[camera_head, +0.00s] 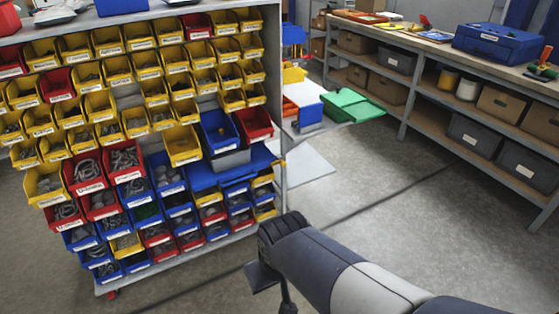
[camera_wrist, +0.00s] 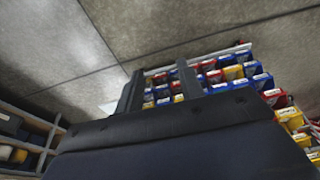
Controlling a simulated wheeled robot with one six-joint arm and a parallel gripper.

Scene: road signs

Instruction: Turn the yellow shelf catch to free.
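I cannot make out a yellow shelf catch for certain in either view; the many yellow things I see on the rack look like bins. My gripper shows in the wrist view (camera_wrist: 158,82) as two dark fingers standing apart, with nothing between them. In the head view my arm reaches in from the lower right, and the dark gripper parts (camera_head: 272,283) hang over the floor, to the right of the bin rack's lower corner. The gripper touches nothing that I can see.
A bin rack (camera_head: 279,100) with yellow, red and blue bins fills the left. A long grey shelf unit (camera_head: 440,65) with boxes and a blue case (camera_head: 497,42) stands at the right. The floor (camera_head: 400,185) between is clear.

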